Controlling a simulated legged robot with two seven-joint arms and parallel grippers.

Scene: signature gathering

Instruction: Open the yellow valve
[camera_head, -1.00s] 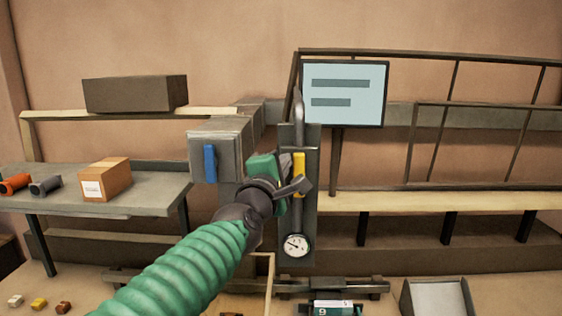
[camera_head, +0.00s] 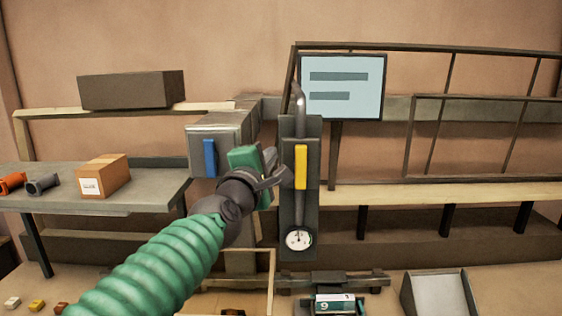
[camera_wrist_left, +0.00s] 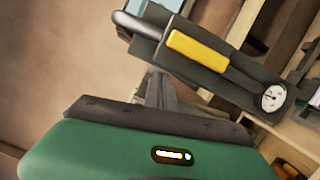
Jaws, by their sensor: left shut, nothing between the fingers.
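The yellow valve handle (camera_head: 301,167) stands upright, in line with the grey pipe on a dark vertical panel (camera_head: 290,215). A round white gauge (camera_head: 299,238) sits below it, its needle pointing roughly up. My left gripper (camera_head: 277,177) is shut and empty, just left of the yellow handle; a small gap seems to lie between them. In the left wrist view the whole yellow handle (camera_wrist_left: 197,50) shows beyond the dark fingertips (camera_wrist_left: 157,82), lying along the pipe, with the gauge (camera_wrist_left: 273,97) at its right. My right gripper is not in view.
A grey box with a blue handle (camera_head: 210,158) stands close left of my gripper. A screen (camera_head: 341,88) is behind the panel at upper right. A table (camera_head: 145,192) with a cardboard box (camera_head: 103,176) is at left. A rail and bench (camera_head: 420,196) run along the right.

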